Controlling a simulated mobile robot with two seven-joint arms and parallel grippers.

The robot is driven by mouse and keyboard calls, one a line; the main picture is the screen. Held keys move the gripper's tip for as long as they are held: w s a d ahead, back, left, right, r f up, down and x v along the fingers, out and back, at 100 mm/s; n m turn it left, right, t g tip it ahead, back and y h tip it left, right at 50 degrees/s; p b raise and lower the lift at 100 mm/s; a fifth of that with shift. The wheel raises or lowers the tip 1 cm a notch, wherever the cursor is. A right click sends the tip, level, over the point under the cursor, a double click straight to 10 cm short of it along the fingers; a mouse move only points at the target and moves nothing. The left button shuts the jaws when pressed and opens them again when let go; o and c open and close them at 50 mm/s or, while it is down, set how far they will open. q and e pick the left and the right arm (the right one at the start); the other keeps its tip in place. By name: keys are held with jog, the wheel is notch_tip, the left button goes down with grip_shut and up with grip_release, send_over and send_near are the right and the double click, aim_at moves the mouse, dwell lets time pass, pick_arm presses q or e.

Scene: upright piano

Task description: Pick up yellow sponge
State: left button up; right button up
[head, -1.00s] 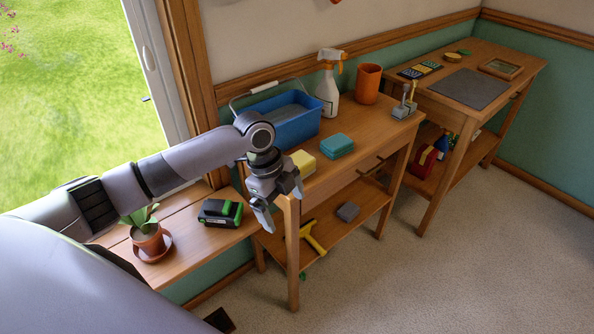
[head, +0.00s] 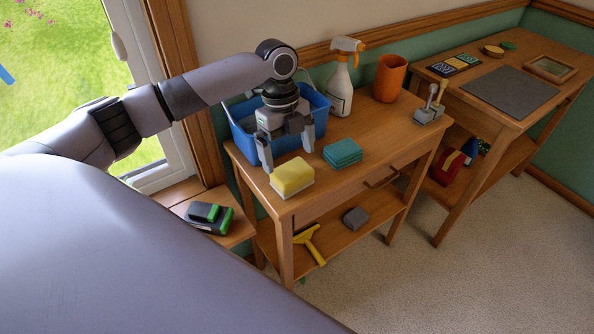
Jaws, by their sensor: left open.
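The yellow sponge (head: 293,177) lies on the near left corner of the wooden table (head: 345,187). It has a paler bottom layer. My left gripper (head: 289,160) is open above and just behind the sponge, with its fingers pointing down. One finger hangs to the left of the sponge's far side and the other is farther right. I cannot tell whether either finger touches the sponge. Nothing is between the fingers that I can see. My right gripper is not in view.
A blue bucket (head: 240,139) stands directly behind my left gripper. A teal cloth stack (head: 342,153) lies to the sponge's right. A spray bottle (head: 340,85) and an orange cup (head: 390,78) stand farther back. A lower shelf holds a yellow squeegee (head: 309,240) and a grey block (head: 355,217).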

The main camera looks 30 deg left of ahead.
aim_at(292, 170)
pick_arm(q)
jog(key=f, duration=0.2)
jog(key=d+f, duration=0.1)
jog(key=f, duration=0.2)
jog(key=shift+s+f, duration=0.2)
jog(key=shift+f, duration=0.15)
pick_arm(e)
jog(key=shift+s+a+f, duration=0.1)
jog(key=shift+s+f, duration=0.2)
pick_arm(q)
jog(key=c, duration=0.6)
jog(key=shift+c, duration=0.2)
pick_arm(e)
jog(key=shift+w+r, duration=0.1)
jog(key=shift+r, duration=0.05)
pick_arm(q)
jog(key=shift+r, duration=0.1)
notch_tip(292, 170, up, 20)
jog(key=p, duration=0.1)
jog(key=shift+p, duration=0.35)
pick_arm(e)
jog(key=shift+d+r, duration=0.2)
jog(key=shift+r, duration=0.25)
